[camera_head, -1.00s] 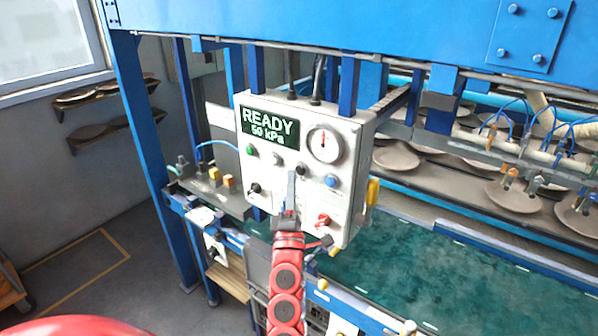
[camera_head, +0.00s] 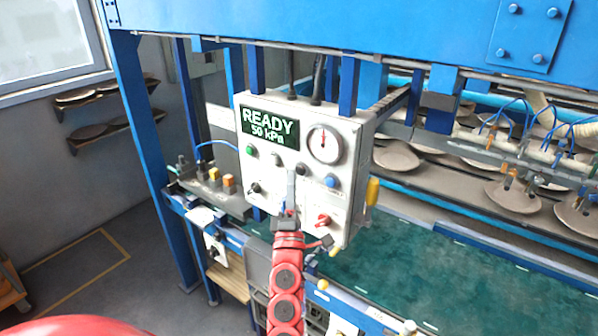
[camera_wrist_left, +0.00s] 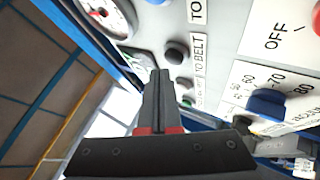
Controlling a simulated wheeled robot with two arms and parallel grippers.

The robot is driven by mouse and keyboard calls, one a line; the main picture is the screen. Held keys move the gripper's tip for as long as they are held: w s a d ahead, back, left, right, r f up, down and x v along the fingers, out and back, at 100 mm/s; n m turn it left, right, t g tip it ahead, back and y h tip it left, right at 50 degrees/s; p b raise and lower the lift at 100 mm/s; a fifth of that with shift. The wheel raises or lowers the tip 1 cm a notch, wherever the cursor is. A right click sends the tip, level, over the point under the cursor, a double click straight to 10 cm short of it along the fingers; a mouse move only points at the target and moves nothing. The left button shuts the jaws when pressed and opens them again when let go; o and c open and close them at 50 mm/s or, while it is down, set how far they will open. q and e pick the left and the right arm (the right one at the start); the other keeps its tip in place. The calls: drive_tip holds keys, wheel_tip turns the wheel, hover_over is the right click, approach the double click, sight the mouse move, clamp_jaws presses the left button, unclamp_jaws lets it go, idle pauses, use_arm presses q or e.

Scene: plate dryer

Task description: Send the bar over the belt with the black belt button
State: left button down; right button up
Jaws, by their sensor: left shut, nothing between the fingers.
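A pale control box (camera_head: 268,185) hangs on the blue frame, its display reading READY 50 kPa. The black belt button (camera_head: 300,169) is in its button row, between a grey and a blue button; in the left wrist view the black button (camera_wrist_left: 177,53) has a TO BELT label. My left gripper (camera_head: 291,172) is shut and empty in front of the panel, its tips close beside the black button; I cannot tell whether they touch it. The bar (camera_head: 480,146) with blue hoses is at the right, above plates behind the green belt (camera_head: 440,262). My right gripper is not in view.
A blue button (camera_head: 331,181), a green button (camera_head: 250,149), a black knob (camera_head: 254,188) and a red knob (camera_head: 323,220) surround the gripper on the box. A yellow part (camera_head: 373,191) juts from the box's right side. The green belt in front is empty.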

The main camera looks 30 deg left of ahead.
use_arm(q)
drive_tip(key=shift+w, duration=0.2)
drive_tip(key=shift+w, duration=0.2)
